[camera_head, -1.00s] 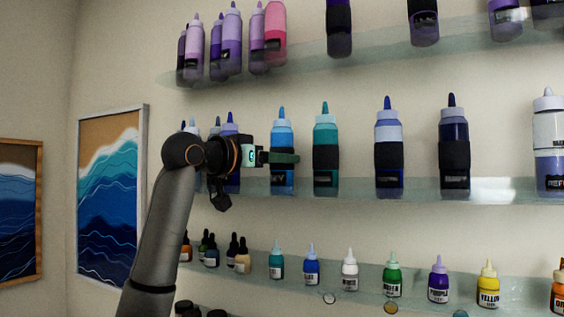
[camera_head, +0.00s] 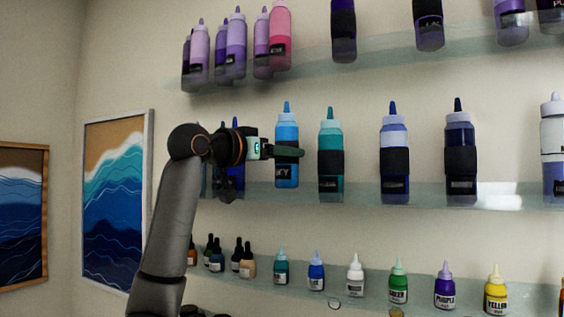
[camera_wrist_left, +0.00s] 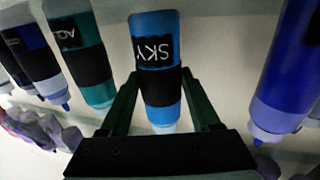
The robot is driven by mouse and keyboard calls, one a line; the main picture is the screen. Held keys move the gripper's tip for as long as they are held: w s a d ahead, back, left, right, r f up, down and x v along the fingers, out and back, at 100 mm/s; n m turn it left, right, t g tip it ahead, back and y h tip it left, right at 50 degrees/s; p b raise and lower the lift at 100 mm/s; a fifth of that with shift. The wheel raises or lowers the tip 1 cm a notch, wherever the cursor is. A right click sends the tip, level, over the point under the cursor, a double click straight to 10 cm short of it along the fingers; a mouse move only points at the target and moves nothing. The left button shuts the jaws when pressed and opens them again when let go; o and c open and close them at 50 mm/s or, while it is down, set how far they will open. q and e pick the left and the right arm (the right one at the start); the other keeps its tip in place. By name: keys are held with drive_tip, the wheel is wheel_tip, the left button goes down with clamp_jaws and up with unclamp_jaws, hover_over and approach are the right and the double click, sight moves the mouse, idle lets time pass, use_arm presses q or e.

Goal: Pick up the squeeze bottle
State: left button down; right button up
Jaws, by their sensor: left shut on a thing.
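The sky-blue squeeze bottle (camera_head: 287,134) is upright in the head view, with a blue pointed tip, and its base is slightly above the middle glass shelf (camera_head: 360,193). My left gripper (camera_head: 287,152) reaches in from the left and is shut on the bottle around its middle. In the left wrist view the bottle (camera_wrist_left: 155,30) appears upside down between the two dark fingers, with a black band and a label reading SKY. My right gripper is not in view.
A teal bottle (camera_head: 331,165) stands close to the right of the held bottle. Dark blue bottles (camera_head: 237,180) stand behind my left wrist. The upper shelf (camera_head: 380,42) holds purple and pink bottles; the lower shelf (camera_head: 375,286) holds small ones.

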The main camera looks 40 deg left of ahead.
use_arm(q)
drive_tip(key=s+d+r, duration=0.7)
drive_tip(key=s+r, duration=0.3)
drive_tip(key=s, duration=0.2)
drive_tip(key=shift+d+r+b, duration=0.3)
drive_tip(key=shift+r+b, duration=0.05)
drive_tip(key=shift+r, duration=0.05)
drive_tip(key=c, duration=0.7)
unclamp_jaws()
drive_tip(key=shift+c, duration=1.4)
drive_tip(key=shift+w, duration=0.1)
